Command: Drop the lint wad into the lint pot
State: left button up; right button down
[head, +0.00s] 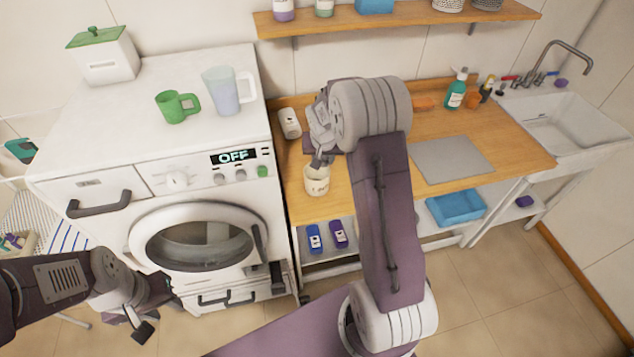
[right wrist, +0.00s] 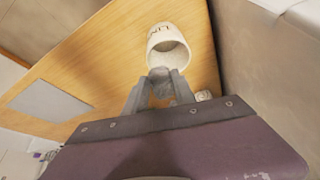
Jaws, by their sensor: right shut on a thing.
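The lint pot (head: 317,184) is a cream cup with dark lettering, standing upright on the wooden counter beside the washing machine. In the right wrist view the pot (right wrist: 168,46) shows its open mouth just beyond my fingertips. My right gripper (head: 320,160) is over the pot's rim in the head view. It is shut on a small grey lump, the lint wad (right wrist: 160,74), held between the fingertips (right wrist: 159,82) near the pot's mouth. The wad is hard to make out in the head view. My left gripper (head: 157,308) is open and empty, low in front of the washing machine.
The washing machine (head: 160,150) carries a green mug (head: 177,106), a pale jug (head: 222,92) and a white box with a green lid (head: 103,56). A white bottle (head: 289,123) stands behind the pot. A grey mat (head: 451,160) lies right on the counter.

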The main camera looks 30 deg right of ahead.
jog(key=c, duration=1.5)
grip_release()
jog(key=shift+r, duration=0.1)
jog(key=o, duration=0.5)
jog(key=shift+o, duration=0.3)
jog(key=shift+w+f, duration=0.2)
jog(key=shift+w, duration=0.05)
pick_arm(q)
jog(key=shift+w+f+b, duration=0.15)
jog(key=shift+f+b, duration=0.3)
pick_arm(e)
jog(key=v, duration=0.9)
